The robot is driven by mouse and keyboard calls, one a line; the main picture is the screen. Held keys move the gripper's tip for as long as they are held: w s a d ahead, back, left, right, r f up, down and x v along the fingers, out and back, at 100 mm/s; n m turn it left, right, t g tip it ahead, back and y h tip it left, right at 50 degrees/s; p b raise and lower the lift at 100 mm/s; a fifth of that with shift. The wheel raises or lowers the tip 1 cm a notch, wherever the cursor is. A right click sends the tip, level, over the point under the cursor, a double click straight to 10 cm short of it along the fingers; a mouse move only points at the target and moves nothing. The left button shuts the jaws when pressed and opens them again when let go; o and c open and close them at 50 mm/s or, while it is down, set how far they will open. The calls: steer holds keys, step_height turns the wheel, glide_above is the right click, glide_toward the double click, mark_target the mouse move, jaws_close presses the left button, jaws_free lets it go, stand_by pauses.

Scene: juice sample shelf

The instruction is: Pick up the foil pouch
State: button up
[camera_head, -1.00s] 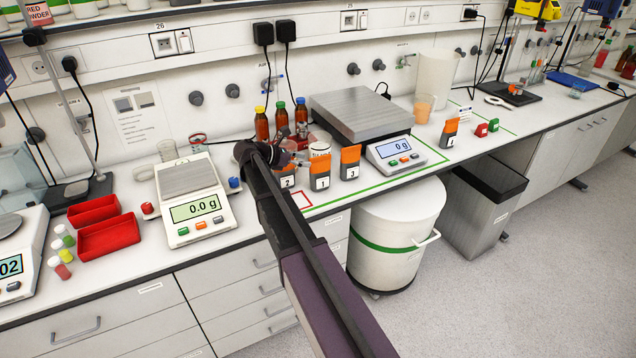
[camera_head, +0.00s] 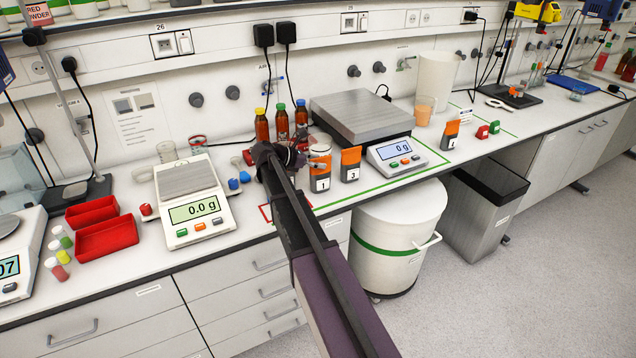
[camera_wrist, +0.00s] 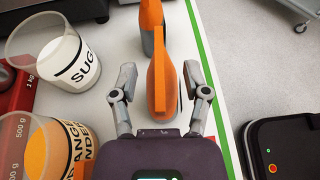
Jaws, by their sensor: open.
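Orange-topped pouches with dark lower parts stand on the bench. In the head view the pouch marked 1 (camera_head: 320,183) and the pouch marked 3 (camera_head: 350,164) show upright; another marked 4 (camera_head: 450,134) stands farther right. My gripper (camera_head: 318,160) is at pouch 1. In the wrist view my gripper (camera_wrist: 160,92) is open, its fingers on either side of an orange pouch (camera_wrist: 163,75), with visible gaps. A second orange pouch (camera_wrist: 151,22) stands just beyond it. The lower part of the straddled pouch is mostly hidden from above.
A sugar beaker (camera_wrist: 55,55) and an orange-filled beaker (camera_wrist: 40,150) stand close on the left in the wrist view. The platform scale (camera_head: 360,115) and brown bottles (camera_head: 281,122) are behind. A white bin (camera_head: 395,240) stands below the bench edge.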

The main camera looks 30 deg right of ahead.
steer(key=shift+d+f, duration=0.25)
steer(key=shift+d, duration=0.3)
jaws_close()
